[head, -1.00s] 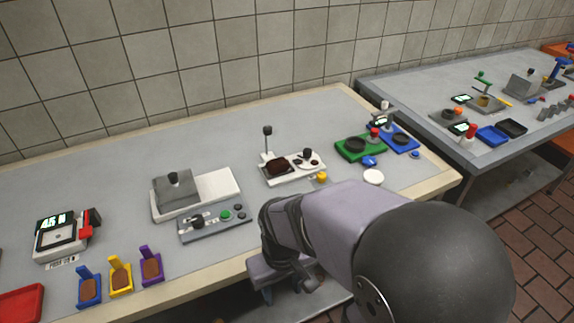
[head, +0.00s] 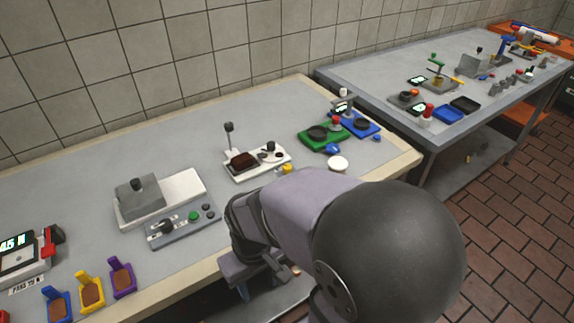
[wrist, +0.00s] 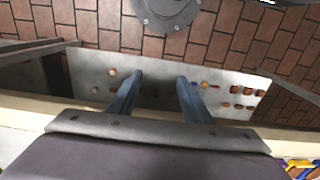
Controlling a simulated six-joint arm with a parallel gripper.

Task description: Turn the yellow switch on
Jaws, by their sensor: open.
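A small yellow knob (head: 287,169), which looks like the yellow switch, sits at the front right corner of a white device (head: 257,162) on the near table. It is small, and its setting cannot be read. My gripper (wrist: 160,78) shows in the wrist view with two blue-grey fingers apart and nothing between them. In the head view my gripper (head: 248,272) hangs at the table's front edge, left of and in front of the knob, partly hidden by my arm. The wrist view does not clearly show the yellow knob.
A grey control box (head: 181,226) with a green button stands left of the white device. Green (head: 322,137) and blue (head: 360,124) scale-like stands are to the right, with a white round disc (head: 338,163) nearby. A grey panel (wrist: 220,92) with coloured knobs lies below my fingers.

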